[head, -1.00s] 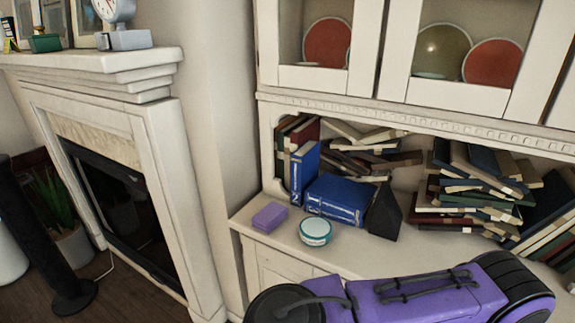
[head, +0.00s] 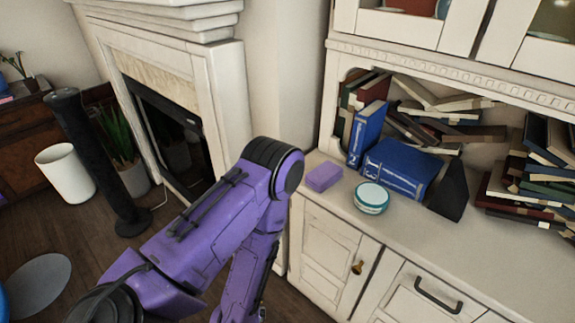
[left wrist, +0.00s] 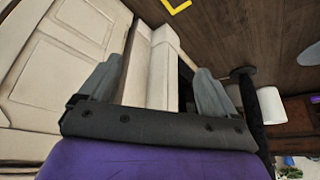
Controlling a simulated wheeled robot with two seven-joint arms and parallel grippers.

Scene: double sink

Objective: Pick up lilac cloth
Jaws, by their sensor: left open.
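The lilac cloth (head: 324,177) is a small folded block on the left end of the cabinet counter, in the head view. My left arm reaches across the head view from the lower left, its elbow beside the counter's left end. Its gripper is out of sight there, low behind the arm. In the left wrist view my left gripper (left wrist: 157,92) is open and empty, with its two grey fingers wide apart. It faces the white fireplace surround and the floor, and the cloth is not in that view. My right gripper is not in view.
A round teal-and-white tin (head: 371,198) stands right of the cloth. Blue books (head: 398,168) and a dark wedge (head: 449,200) stand behind. The white cabinet door (head: 328,256) is below the counter. The fireplace (head: 170,130) and a black column (head: 97,160) are to the left.

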